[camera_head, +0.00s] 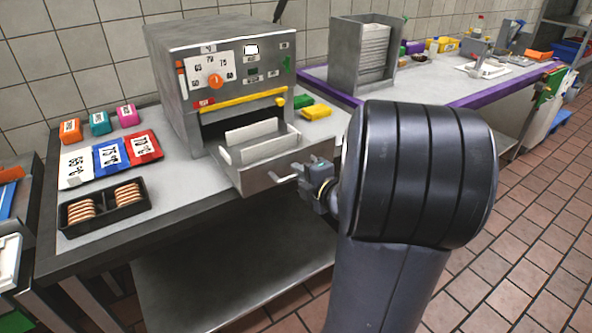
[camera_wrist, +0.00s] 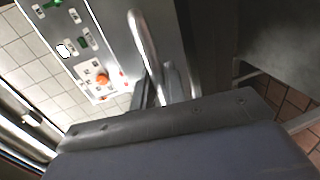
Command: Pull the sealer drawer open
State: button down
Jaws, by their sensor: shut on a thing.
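The grey sealer (camera_head: 205,100) stands on the table, with an orange dial and a yellow bar on its front. Its drawer (camera_head: 256,181) is pulled out and sticks out from the opening under the yellow bar. Two pale upright plates show in the drawer. My gripper (camera_head: 308,172) is at the right part of the drawer front, shut on the drawer handle (camera_head: 283,178). The curved metal handle also shows in the wrist view (camera_wrist: 146,42), with the sealer's dial panel (camera_wrist: 90,60) to its left. The fingertips are partly hidden.
A black tray (camera_head: 104,222) with round biscuits and several coloured cards (camera_head: 110,154) lie left of the sealer. A yellow block (camera_head: 317,111) lies to its right. A purple-edged counter (camera_head: 440,90) with a plate rack (camera_head: 364,55) stands behind. Tiled floor is free at right.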

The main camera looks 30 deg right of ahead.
jog(key=c, duration=1.6)
grip_release()
jog(key=shift+o, duration=0.2)
jog(key=shift+s, duration=0.1)
jog(key=p+v, duration=0.1)
jog(key=v, duration=0.9)
jog(key=shift+s, duration=0.3)
jog(key=shift+w, duration=0.1)
jog(key=b+x, duration=0.1)
jog(key=x, duration=1)
jog(key=shift+r, duration=0.1)
